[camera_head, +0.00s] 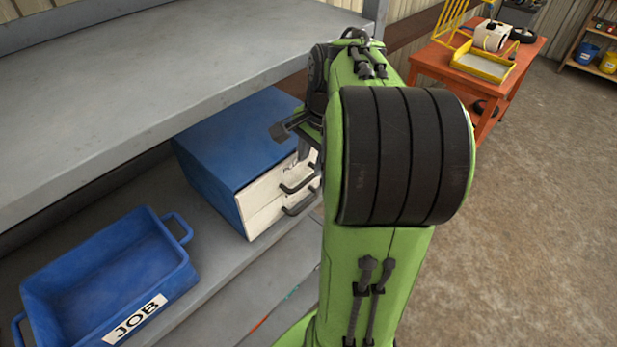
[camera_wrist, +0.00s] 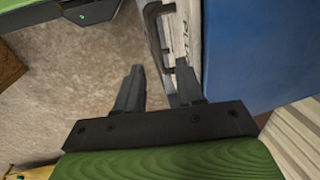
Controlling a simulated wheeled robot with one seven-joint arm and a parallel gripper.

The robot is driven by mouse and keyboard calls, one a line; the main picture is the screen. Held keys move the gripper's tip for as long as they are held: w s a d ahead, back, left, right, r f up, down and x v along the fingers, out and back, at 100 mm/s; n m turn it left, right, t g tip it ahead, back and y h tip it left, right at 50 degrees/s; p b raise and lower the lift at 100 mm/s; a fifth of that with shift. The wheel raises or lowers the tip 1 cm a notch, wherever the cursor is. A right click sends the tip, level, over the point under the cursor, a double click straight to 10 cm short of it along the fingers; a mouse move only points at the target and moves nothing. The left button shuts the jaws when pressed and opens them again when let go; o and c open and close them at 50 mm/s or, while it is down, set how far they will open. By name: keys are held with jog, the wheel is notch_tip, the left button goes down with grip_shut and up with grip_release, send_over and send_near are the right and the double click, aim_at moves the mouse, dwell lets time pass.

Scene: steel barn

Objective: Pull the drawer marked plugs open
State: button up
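A blue cabinet (camera_head: 240,135) stands on the lower shelf, with two white drawer fronts, an upper one (camera_head: 272,188) and a lower one (camera_head: 262,217), each with a dark bar handle. Both drawers look shut. In the wrist view, a drawer front (camera_wrist: 190,58) carries lettering that starts "PLU"; the rest is cut off or hidden. A dark handle (camera_wrist: 151,22) stands out from the white fronts. My gripper (camera_wrist: 159,68) is open, its fingers apart, with the right finger close to the drawer front. Whether a finger touches a handle I cannot tell. In the head view, my arm hides most of the gripper.
A blue bin (camera_head: 105,270) labelled JOB sits on the same shelf at the left. A grey upper shelf (camera_head: 150,75) overhangs the cabinet. An orange table (camera_head: 440,62) with a yellow tray stands behind at the right. The floor (camera_head: 540,200) at the right is clear.

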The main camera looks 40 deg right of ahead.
aim_at(308, 179)
jog(key=f, duration=0.4)
jog(key=shift+w+a+f+b, duration=0.1)
jog(key=shift+w+f+b, duration=0.15)
jog(key=shift+b, duration=0.1)
jog(key=shift+w+f, duration=0.15)
jog(key=shift+f, duration=0.1)
jog(key=shift+r, duration=0.1)
jog(key=shift+c, duration=0.3)
grip_shut()
